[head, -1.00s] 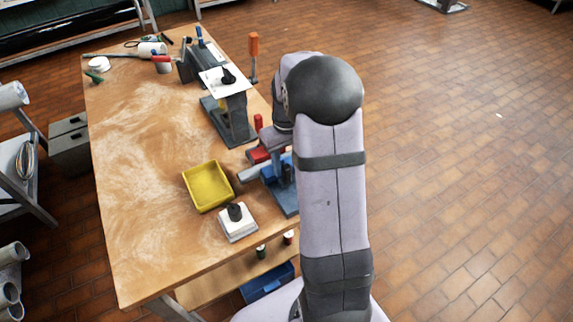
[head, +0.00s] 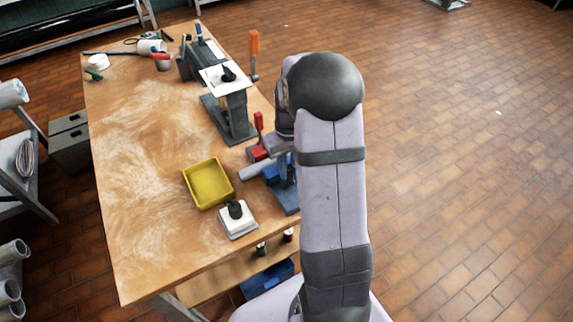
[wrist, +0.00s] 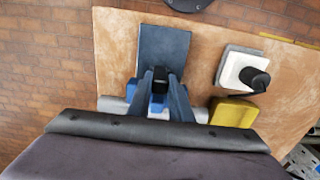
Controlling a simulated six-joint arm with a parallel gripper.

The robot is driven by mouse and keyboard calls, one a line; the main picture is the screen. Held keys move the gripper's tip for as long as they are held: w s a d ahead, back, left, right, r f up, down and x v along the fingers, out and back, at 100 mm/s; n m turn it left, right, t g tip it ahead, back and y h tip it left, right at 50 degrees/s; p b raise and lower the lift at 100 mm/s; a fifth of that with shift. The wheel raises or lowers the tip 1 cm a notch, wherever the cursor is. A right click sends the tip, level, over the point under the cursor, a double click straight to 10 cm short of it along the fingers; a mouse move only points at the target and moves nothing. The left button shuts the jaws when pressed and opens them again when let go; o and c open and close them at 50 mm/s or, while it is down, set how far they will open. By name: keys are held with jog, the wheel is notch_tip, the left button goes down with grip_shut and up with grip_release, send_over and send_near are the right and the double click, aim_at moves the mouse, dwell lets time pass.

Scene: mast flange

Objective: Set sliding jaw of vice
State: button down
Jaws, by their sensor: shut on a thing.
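The blue vice (head: 286,200) stands on the right edge of the workbench, partly hidden behind my arm in the head view. In the wrist view its grey-blue base plate (wrist: 163,48) shows beyond my gripper (wrist: 160,76). A light grey pipe (head: 254,171) lies across the vice and sticks out to its left; it also shows in the wrist view (wrist: 112,104). My gripper is shut on a dark part at the vice, which I take to be its sliding jaw. The exact contact is hidden between the fingers.
A yellow tray (head: 192,202) and a white block with a black knob (head: 239,226) sit left of the vice. A red-handled tool (head: 259,123) and a grey stand (head: 238,118) are behind it. The middle of the workbench (head: 140,180) is clear.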

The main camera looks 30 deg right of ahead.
jog(key=shift+s, duration=1.65)
jog(key=c, duration=1.6)
grip_release()
jog(key=shift+s, duration=0.15)
jog(key=shift+r, duration=0.1)
jog(key=shift+w+r, duration=0.2)
jog(key=shift+r, duration=0.1)
jog(key=shift+s+r+b, duration=0.15)
jog(key=shift+r+b, duration=0.8)
jog(key=shift+r, duration=2.35)
